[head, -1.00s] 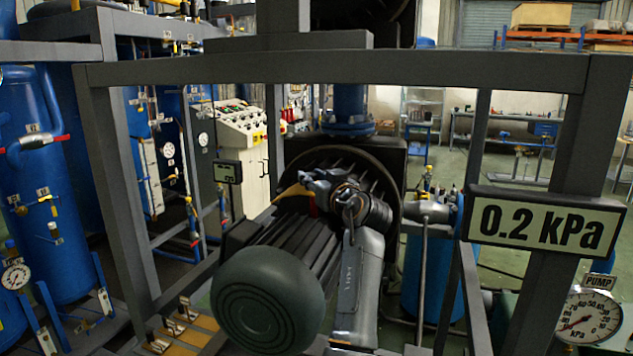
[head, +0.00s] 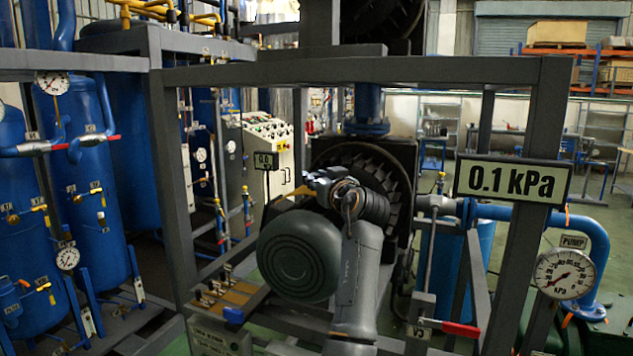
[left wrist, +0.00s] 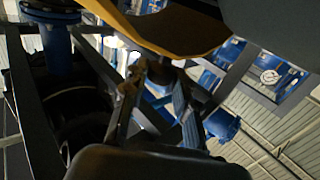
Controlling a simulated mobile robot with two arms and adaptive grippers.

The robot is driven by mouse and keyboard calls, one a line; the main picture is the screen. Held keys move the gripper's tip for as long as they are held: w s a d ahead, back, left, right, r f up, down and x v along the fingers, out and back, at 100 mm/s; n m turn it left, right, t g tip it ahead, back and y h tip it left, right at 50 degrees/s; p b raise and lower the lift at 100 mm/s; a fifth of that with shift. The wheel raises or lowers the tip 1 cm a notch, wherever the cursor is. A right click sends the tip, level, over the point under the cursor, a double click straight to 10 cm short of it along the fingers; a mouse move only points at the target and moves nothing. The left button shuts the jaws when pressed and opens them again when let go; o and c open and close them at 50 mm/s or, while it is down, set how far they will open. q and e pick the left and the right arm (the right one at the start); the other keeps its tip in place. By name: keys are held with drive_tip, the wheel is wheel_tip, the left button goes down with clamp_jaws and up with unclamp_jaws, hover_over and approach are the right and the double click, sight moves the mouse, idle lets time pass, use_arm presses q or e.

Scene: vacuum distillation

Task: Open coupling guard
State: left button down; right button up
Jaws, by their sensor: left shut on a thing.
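The coupling guard shows as a curved yellow cover (left wrist: 178,38) at the top of the left wrist view. In the head view it is mostly hidden behind the motor and my wrist. My left gripper (head: 312,183) reaches over the dark ribbed motor (head: 297,257) and is shut on the guard. In the left wrist view a dark finger (left wrist: 122,122) reaches up toward the guard's edge. The exact contact is too dark to make out. My right gripper is in neither view.
A grey frame with a top beam (head: 400,72) surrounds the pump. A display reads 0.1 kPa (head: 513,182), above a round PUMP gauge (head: 565,273). Blue tanks (head: 85,190) stand at left. Small valve handles sit on a yellow-brown board (head: 232,292) beside the motor.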

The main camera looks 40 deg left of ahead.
use_arm(q)
drive_tip(key=shift+w+a, duration=0.1)
drive_tip(key=c, duration=1)
unclamp_jaws()
drive_tip(key=v, duration=1.2)
drive_tip(key=shift+f, duration=0.1)
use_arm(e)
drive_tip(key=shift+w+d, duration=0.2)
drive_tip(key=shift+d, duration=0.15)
use_arm(q)
drive_tip(key=shift+w, duration=0.1)
